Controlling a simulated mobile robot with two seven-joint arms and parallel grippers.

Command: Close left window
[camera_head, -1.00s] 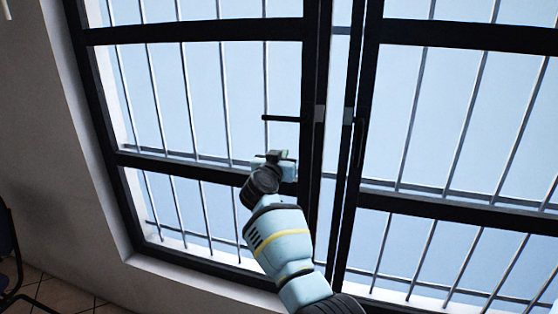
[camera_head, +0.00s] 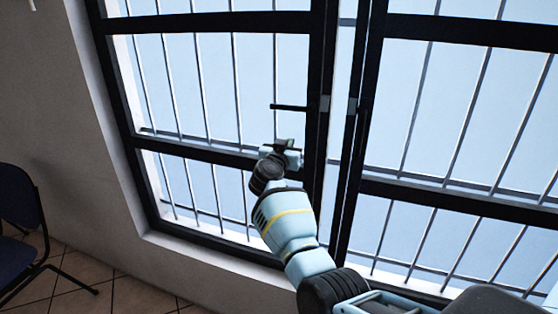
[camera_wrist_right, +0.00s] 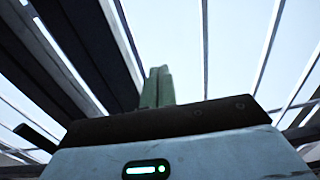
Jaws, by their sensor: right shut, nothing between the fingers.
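The left window (camera_head: 220,22) is a black-framed pane with a horizontal black handle (camera_head: 290,107) near its right edge. A narrow bright gap separates its right edge from the right window (camera_head: 460,30), so it stands slightly ajar. My right gripper (camera_head: 283,147) is shut and empty, just below the handle, in front of the pane near the middle rail. I cannot tell whether it touches the window. In the right wrist view its green fingers (camera_wrist_right: 157,86) are together, with dark frame members behind on the left. My left gripper is not in view.
Thin bars (camera_head: 207,90) stand outside the panes. A dark blue chair (camera_head: 20,225) stands at the lower left on the tiled floor (camera_head: 120,295). The wall (camera_head: 60,130) left of the window is clear.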

